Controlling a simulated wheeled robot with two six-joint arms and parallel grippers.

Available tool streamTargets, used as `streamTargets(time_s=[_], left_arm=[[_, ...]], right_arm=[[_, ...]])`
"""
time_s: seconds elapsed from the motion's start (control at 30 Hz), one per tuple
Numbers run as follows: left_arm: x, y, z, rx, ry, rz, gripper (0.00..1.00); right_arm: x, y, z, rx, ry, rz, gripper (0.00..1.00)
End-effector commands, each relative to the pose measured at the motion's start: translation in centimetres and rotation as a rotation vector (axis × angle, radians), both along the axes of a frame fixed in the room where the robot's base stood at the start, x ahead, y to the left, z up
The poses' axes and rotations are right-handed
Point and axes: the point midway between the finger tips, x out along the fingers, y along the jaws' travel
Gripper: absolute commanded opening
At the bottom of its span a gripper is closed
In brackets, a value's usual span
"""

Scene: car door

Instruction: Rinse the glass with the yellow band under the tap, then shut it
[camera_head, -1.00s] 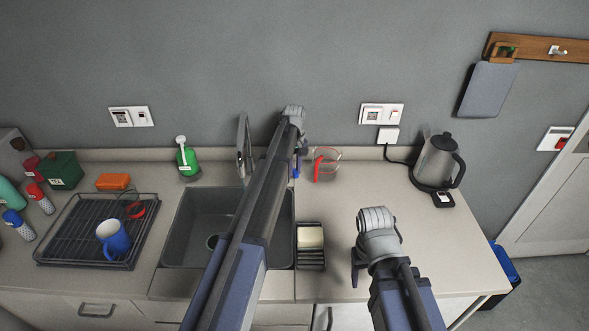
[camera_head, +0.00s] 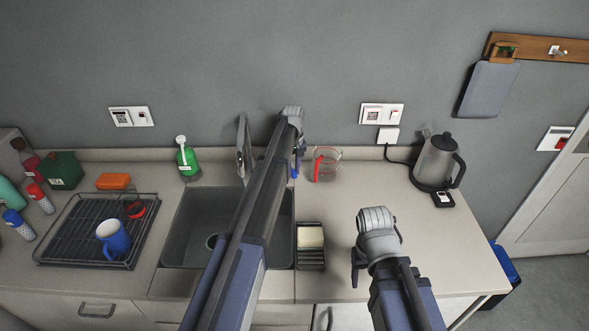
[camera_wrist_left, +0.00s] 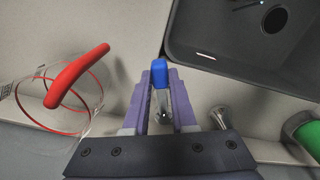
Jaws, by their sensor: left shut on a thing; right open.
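The grey tap (camera_head: 243,150) stands at the back of the sink (camera_head: 172,245), partly behind my left arm. My left gripper (camera_head: 297,168) is beside it, to the right. In the left wrist view, the left gripper (camera_wrist_left: 160,88) is shut on a blue-tipped metal piece (camera_wrist_left: 158,71), which looks like the tap's lever. I see no glass with a yellow band; my left arm hides part of the sink. A glass with a red band (camera_head: 136,209) is in the rack. My right gripper (camera_head: 357,268) is open and empty over the right counter; one finger shows.
A clear jug with red handle (camera_head: 325,166) stands close right of my left gripper. The drying rack (camera_head: 70,246) holds a blue mug (camera_head: 115,240). A green bottle (camera_head: 187,158) is left of the tap. A sponge holder (camera_head: 311,258) and kettle (camera_head: 437,162) are right.

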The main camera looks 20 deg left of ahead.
Motion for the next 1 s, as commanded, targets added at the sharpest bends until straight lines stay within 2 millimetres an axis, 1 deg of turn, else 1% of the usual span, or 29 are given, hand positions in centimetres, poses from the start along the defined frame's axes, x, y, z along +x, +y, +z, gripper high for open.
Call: streamTargets(time_s=[0.2, 0.33, 0.5, 0.77, 0.8, 1.0], left_arm=[[-0.9, 1.5, 0.0, 0.000, 0.000, -0.218, 0.00], [-1.1, 2.1, 0.0, 0.000, 0.000, -0.315, 0.00], [-1.2, 2.5, 0.0, 0.000, 0.000, -0.367, 0.00], [-1.2, 2.5, 0.0, 0.000, 0.000, -0.369, 0.00], [-1.2, 2.5, 0.0, 0.000, 0.000, -0.368, 0.28], [-1.2, 2.5, 0.0, 0.000, 0.000, -0.367, 0.51]], right_arm=[[0.0, 0.0, 0.0, 0.000, 0.000, 0.000, 0.64], [0.0, 0.0, 0.0, 0.000, 0.000, 0.000, 0.64], [0.0, 0.0, 0.0, 0.000, 0.000, 0.000, 0.64], [0.0, 0.0, 0.0, 0.000, 0.000, 0.000, 0.64], [0.0, 0.0, 0.0, 0.000, 0.000, 0.000, 0.64], [0.0, 0.0, 0.0, 0.000, 0.000, 0.000, 0.64]])
